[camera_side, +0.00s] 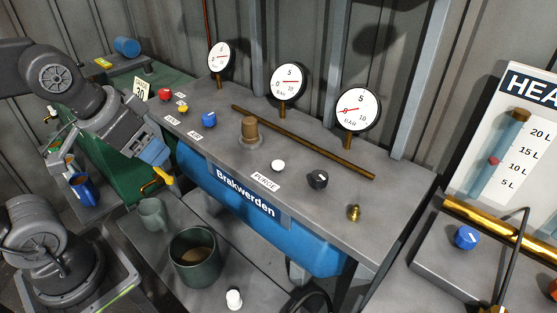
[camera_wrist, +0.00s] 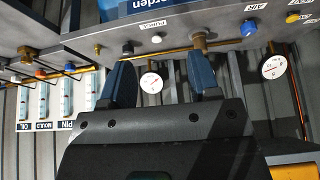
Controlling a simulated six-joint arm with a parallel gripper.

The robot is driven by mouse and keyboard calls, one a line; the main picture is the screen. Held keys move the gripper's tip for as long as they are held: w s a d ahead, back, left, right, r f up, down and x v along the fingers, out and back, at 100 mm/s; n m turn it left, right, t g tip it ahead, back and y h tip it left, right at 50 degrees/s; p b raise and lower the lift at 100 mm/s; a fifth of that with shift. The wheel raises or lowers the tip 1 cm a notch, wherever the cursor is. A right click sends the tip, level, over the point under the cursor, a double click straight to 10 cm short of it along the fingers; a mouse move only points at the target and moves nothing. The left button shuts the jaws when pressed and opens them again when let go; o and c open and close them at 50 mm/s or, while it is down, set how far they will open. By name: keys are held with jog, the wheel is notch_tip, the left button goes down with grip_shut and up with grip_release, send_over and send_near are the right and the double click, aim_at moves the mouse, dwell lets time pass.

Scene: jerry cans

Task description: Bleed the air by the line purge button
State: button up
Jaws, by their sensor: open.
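The white purge button (camera_side: 278,165) is a small round cap on the grey bench top, beside a white label (camera_side: 265,181) reading PURGE. It also shows in the wrist view (camera_wrist: 157,39), above and between my two fingers, with its label (camera_wrist: 153,26) upside down. My gripper (camera_side: 155,150) has blue fingers and is at the left end of the bench in the side view, well apart from the button. In the wrist view its blue fingers (camera_wrist: 163,66) are spread, with nothing held between them.
Near the button are a black knob (camera_side: 317,179), a brown upright post (camera_side: 250,130), a blue knob (camera_side: 209,120) and a brass fitting (camera_side: 354,212). Red (camera_side: 165,95) and yellow (camera_side: 182,107) buttons sit farther left. A brown pipe (camera_side: 300,142) and several gauges line the back.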

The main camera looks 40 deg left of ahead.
jog(key=w+r+m, duration=0.1)
jog(key=w, duration=0.1)
jog(key=w+r+m+g, duration=0.1)
jog(key=w+m, duration=0.1)
jog(key=w+r+m, duration=0.1)
jog(key=w, duration=0.1)
jog(key=shift+w+d, duration=0.3)
jog(key=c, duration=0.6)
jog(key=w+m, duration=0.1)
jog(key=w, duration=0.1)
jog(key=w+m+g, duration=0.1)
jog(key=w+m, duration=0.2)
jog(key=w, duration=0.2)
jog(key=shift+d+r+m+g, duration=0.2)
jog(key=shift+d+m+g, duration=0.1)
jog(key=shift+d+g, duration=0.1)
grip_shut()
jog(key=w+d+f+m+g, duration=0.1)
jog(key=w+f+m, duration=0.2)
jog(key=w, duration=0.4)
jog(key=w+d+f+m+g, duration=0.1)
jog(key=w+f+m, duration=0.2)
jog(key=w+m, duration=0.3)
jog(key=shift+w+d+f+g, duration=0.3)
jog(key=shift+w+f+g, duration=0.05)
jog(key=shift+w+g, duration=0.05)
